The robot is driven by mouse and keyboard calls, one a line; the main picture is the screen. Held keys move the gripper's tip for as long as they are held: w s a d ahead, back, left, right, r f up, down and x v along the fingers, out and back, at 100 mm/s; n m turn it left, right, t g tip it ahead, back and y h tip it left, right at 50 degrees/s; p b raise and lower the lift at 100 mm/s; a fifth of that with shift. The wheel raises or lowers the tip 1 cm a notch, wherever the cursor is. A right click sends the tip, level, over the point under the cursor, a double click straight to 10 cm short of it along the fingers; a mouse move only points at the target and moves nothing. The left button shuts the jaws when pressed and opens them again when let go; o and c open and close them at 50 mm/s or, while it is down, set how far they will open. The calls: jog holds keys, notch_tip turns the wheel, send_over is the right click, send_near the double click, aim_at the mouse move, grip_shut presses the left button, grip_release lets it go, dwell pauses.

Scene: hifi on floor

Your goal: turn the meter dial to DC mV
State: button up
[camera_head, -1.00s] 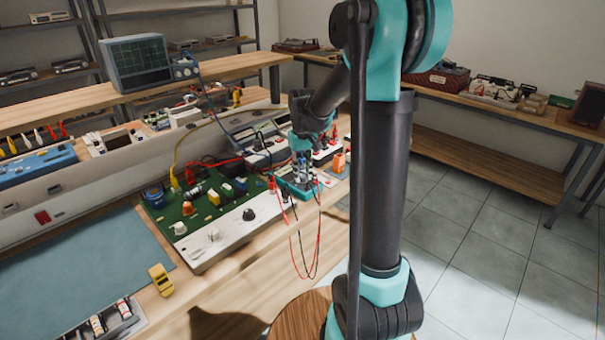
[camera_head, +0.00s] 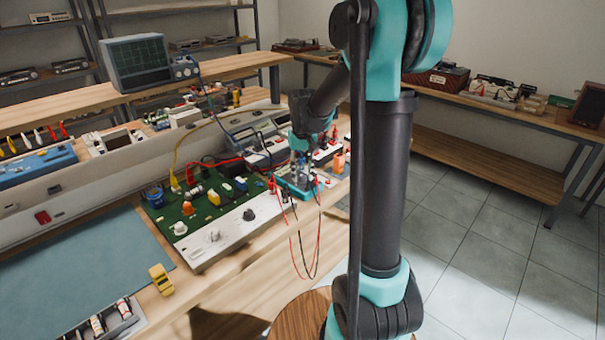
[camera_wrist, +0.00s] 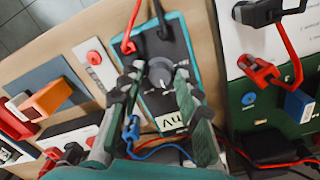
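The meter (camera_wrist: 205,40) is a teal-edged box with a dark face, lying on the wooden bench; it also shows in the head view (camera_head: 289,189). Its round grey dial (camera_wrist: 159,73) has a pale pointer mark and white markings around it. A white label with dark letters (camera_wrist: 171,121) sits nearer the wrist camera, upside down in that view. My gripper (camera_wrist: 158,80) is over the meter, its two dark fingers apart on either side of the dial. Gaps seem to show between fingers and dial; contact cannot be made out. In the head view my gripper (camera_head: 301,160) reaches down to the meter.
Red and black leads (camera_head: 310,262) hang from the meter over the bench edge. A green circuit board (camera_head: 208,212) lies to its left. An orange block (camera_wrist: 50,97) and a panel with red plugs stand close by. A bench instrument (camera_head: 256,138) is behind.

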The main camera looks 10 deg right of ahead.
aim_at(303, 176)
jog(key=shift+o, duration=0.4)
notch_tip(303, 176, up, 12)
dwell(0.5)
jog(key=shift+s+f, duration=0.1)
jog(key=s+d+f+t, duration=0.2)
jog(key=s+f, duration=0.7)
jog(key=s, duration=0.2)
jog(key=s+d+f+t, duration=0.2)
jog(key=s+f, duration=0.7)
jog(key=s, duration=0.2)
jog(key=shift+s+d, duration=0.25)
jog(key=shift+s, duration=0.1)
jog(key=shift+c, duration=0.2)
